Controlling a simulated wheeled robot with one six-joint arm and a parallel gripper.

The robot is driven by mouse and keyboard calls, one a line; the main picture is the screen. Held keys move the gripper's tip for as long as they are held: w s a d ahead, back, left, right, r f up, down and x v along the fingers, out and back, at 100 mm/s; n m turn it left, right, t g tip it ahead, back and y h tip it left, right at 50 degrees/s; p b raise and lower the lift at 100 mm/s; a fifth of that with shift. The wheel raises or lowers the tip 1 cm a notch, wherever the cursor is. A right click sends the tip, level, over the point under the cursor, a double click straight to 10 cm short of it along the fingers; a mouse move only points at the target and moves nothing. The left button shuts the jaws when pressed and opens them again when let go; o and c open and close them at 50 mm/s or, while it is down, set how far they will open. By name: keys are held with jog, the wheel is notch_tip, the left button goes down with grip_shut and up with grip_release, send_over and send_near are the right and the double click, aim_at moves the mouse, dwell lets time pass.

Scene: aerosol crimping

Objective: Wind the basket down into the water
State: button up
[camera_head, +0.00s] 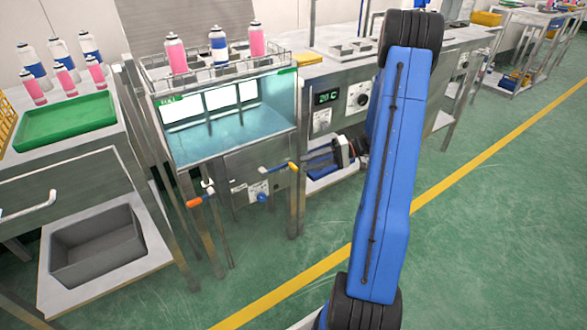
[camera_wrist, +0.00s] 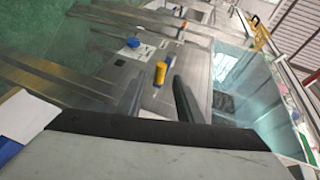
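The wire basket (camera_head: 222,64) sits at the top of the glass-fronted water tank (camera_head: 235,140), above the blue water. It holds three cans: a pink one (camera_head: 176,55), a blue and white one (camera_head: 218,47) and another pink one (camera_head: 257,40). A crank with a yellow grip (camera_head: 292,167) sticks out from the tank's front panel. My gripper (camera_head: 306,157) is open and empty, just right of the yellow grip. In the wrist view, the yellow grip (camera_wrist: 160,73) shows between my fingertips (camera_wrist: 159,80); I cannot tell whether they reach around it.
An orange-handled lever (camera_head: 194,203) and a blue knob (camera_head: 262,197) are on the tank's lower front. A table with a green tray (camera_head: 66,121) and several cans stands left. A control panel with a display (camera_head: 327,97) stands right. The green floor in front is clear.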

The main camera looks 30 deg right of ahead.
aim_at(293, 166)
jog(key=x, duration=0.6)
jog(key=shift+w+a, duration=0.1)
jog(key=shift+a, duration=0.15)
jog(key=shift+c, duration=0.2)
grip_shut()
